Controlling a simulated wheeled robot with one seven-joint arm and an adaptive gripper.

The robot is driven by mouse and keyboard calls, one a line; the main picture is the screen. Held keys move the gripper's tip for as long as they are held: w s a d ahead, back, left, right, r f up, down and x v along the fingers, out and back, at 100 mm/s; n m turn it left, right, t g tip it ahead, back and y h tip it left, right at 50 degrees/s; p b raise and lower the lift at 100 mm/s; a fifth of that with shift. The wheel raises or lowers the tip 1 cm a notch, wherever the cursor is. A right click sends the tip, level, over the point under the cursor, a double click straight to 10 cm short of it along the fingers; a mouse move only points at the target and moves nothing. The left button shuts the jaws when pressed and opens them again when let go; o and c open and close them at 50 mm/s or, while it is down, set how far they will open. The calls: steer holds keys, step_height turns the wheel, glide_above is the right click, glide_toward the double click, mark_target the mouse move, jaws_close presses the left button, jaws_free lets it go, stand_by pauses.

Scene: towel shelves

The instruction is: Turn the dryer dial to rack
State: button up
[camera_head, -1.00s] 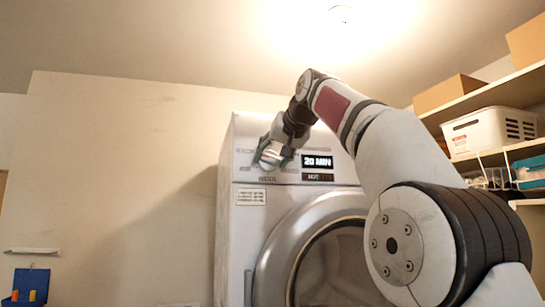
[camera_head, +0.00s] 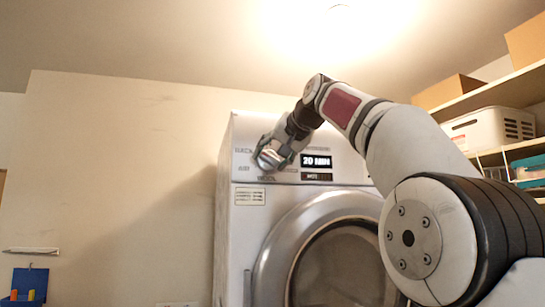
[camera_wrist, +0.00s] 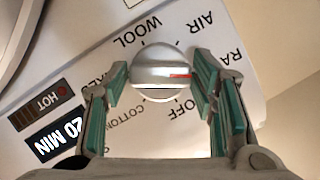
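The dryer dial (camera_wrist: 160,72) is a round silver knob with a red mark on its face. In the wrist view the mark points right, toward the side of the partly cut-off label starting "RA"; the right finger hides the tick there, so exact alignment cannot be told. My gripper (camera_wrist: 160,78) has its green-padded fingers at both sides of the dial, apparently shut on it. In the head view my gripper (camera_head: 268,157) is at the upper left of the dryer (camera_head: 240,260), largely covering the dial.
The dryer display (camera_head: 316,161) reads 20 MIN, with a HOT label below. The round door (camera_head: 280,250) is closed. Shelves at right hold a white basket (camera_head: 485,130) and a cardboard box (camera_head: 448,92). My arm fills the lower right.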

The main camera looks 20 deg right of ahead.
steer(key=shift+o, duration=0.7)
steer(key=shift+w+f, duration=0.1)
steer(key=shift+w, duration=0.05)
steer(key=v, duration=1.2)
steer(key=shift+a, duration=0.1)
steer(key=s+a+f+n+g+h+b, duration=0.1)
steer(key=s+f, duration=0.6)
steer(key=f, duration=1.1)
steer(key=s+f+n+g+h+b, duration=0.1)
steer(key=s+f+g+b, duration=0.2)
steer(key=f, duration=1.5)
steer(key=s+a+f+n+g+h+b, duration=0.1)
steer(key=s+f+n+g+b, duration=0.1)
steer(key=s+f, duration=0.9)
step_height(320, 180, down, 8)
steer(key=shift+a+f+g+b, duration=0.1)
steer(key=shift+a+g+b, duration=0.35)
steer(key=shift+g, duration=0.65)
